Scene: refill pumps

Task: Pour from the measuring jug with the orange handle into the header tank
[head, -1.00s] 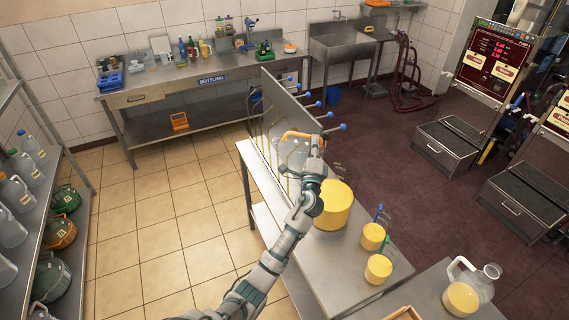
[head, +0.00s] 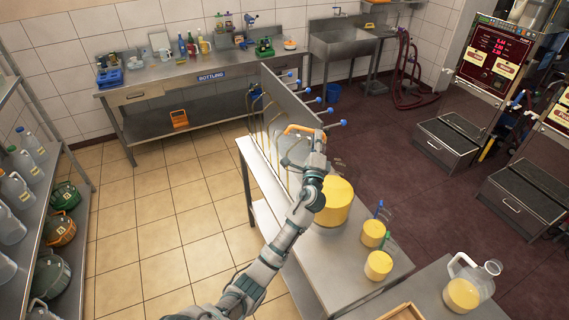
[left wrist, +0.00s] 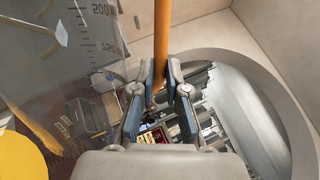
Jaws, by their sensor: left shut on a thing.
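The measuring jug (head: 294,151) is clear, and its orange handle (head: 299,129) shows at its top in the head view. My left gripper (head: 318,143) is shut on that handle, holding the jug above the metal table beside the upright panel. The left wrist view shows the fingers (left wrist: 160,88) closed on the orange handle (left wrist: 162,35) and the jug's graduated wall (left wrist: 85,50). I cannot tell its contents or exact tilt. A large round vessel of yellow liquid (head: 336,204), apparently the header tank, stands just below and right of the gripper, partly behind my arm. My right gripper is out of view.
Two small yellow-filled jugs, with a blue handle (head: 373,234) and a green handle (head: 378,266), stand nearer on the table (head: 345,283). The upright panel (head: 290,105) carries blue-tipped pegs. A clear jug of yellow liquid (head: 462,295) stands front right. Open floor (head: 165,205) lies left.

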